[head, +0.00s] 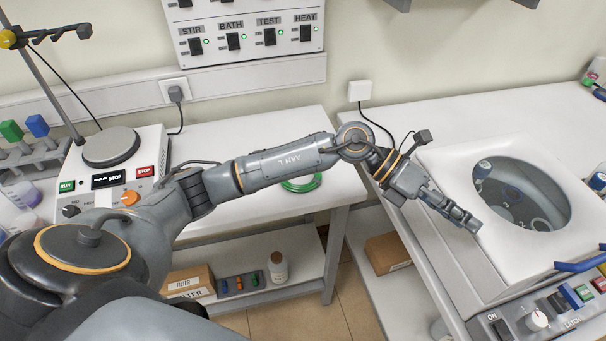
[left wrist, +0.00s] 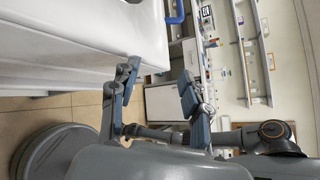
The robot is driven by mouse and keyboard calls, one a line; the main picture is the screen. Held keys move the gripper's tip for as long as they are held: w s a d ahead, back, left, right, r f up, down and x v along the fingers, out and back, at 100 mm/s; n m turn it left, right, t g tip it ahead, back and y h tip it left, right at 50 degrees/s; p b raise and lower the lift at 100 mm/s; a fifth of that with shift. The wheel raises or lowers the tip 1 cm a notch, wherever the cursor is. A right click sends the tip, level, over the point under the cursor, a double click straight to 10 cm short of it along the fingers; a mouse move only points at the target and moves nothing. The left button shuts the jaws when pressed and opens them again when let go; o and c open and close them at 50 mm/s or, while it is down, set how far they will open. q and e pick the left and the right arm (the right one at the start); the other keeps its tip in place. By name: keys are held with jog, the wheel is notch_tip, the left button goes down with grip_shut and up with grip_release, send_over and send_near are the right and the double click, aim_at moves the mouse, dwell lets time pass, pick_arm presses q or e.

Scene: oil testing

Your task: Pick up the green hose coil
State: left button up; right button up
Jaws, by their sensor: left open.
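The green hose coil (head: 301,184) lies on the white bench, near its front edge, in the head view. My left forearm passes in front of it and hides most of it; only its lower right part shows. My left gripper (head: 472,222) is to the right of the coil, well apart from it, by the white bath housing on the right-hand bench. In the left wrist view the left gripper (left wrist: 160,90) has its two fingers spread with nothing between them. The coil does not show in that view. My right gripper is in neither view.
A hot plate (head: 110,147) stands left on the bench beside a tube rack (head: 30,155). The white bath housing (head: 455,165) has a round opening. A shelf below holds a box (head: 188,282) and a bottle (head: 277,266). A gap separates the benches.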

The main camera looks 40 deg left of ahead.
pick_arm(q)
jog(key=w+a+f+m+g+y, duration=0.1)
jog(key=a+f+y, duration=0.1)
jog(key=a+y, duration=0.15)
jog(key=w+a+f+m+y, duration=0.1)
jog(key=a+f+y, duration=0.15)
jog(key=a, duration=0.25)
jog(key=n+y, duration=0.1)
jog(key=y, duration=0.8)
send_near(305, 185)
jog(key=f+p, duration=0.2)
jog(key=shift+w+f+g, duration=0.2)
jog(key=shift+f+g, duration=0.1)
jog(key=shift+g, duration=0.1)
jog(key=shift+f, duration=0.6)
jog(key=shift+s+f+p, duration=0.1)
jog(key=shift+f+p, duration=0.15)
jog(key=shift+p, duration=0.3)
jog(key=f+p, duration=0.1)
jog(key=f, duration=0.2)
jog(key=shift+s+a+f+p, duration=0.2)
jog(key=shift+f+p, duration=0.15)
jog(key=shift+p, duration=0.05)
jog(key=shift+f, duration=0.45)
grip_shut()
